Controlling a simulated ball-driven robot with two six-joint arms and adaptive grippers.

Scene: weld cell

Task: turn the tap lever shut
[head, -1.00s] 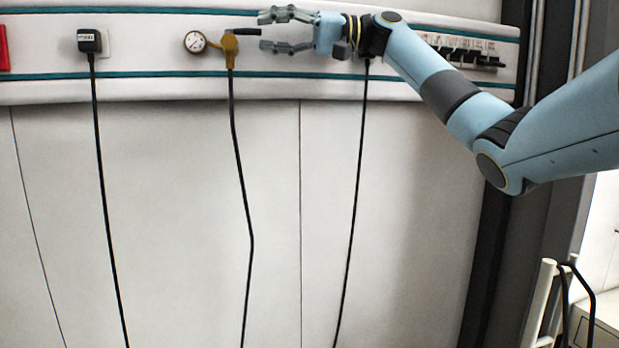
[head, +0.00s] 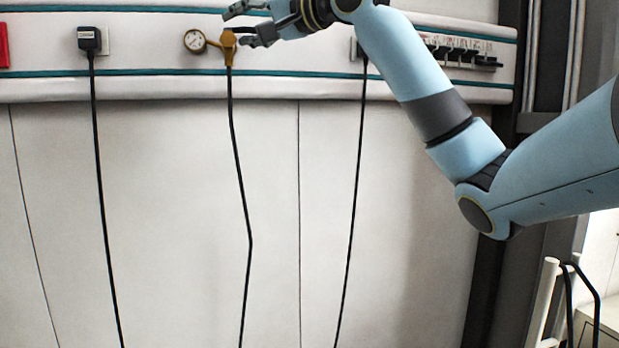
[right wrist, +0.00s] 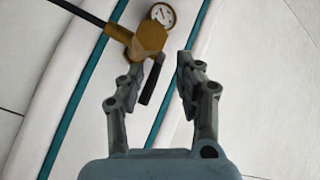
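The brass tap (head: 229,48) sits on the wall rail with a round gauge (head: 195,41) at its left and a black hose hanging below. Its black lever (head: 245,30) points right, towards my right gripper (head: 238,27). In the right wrist view the tap (right wrist: 148,42) is just beyond the fingertips, and the lever (right wrist: 150,82) lies between the fingers of the right gripper (right wrist: 155,62). The fingers are spread apart, with a gap between the lever and the right-hand finger. I cannot tell whether the left-hand finger touches the tap or lever. My left gripper is not in view.
A black plug (head: 89,39) with a hanging cable is in the rail further left. Another cable (head: 357,170) hangs to the right, below my right arm. A row of black switches (head: 465,54) is at the rail's right end. The wall below is flat.

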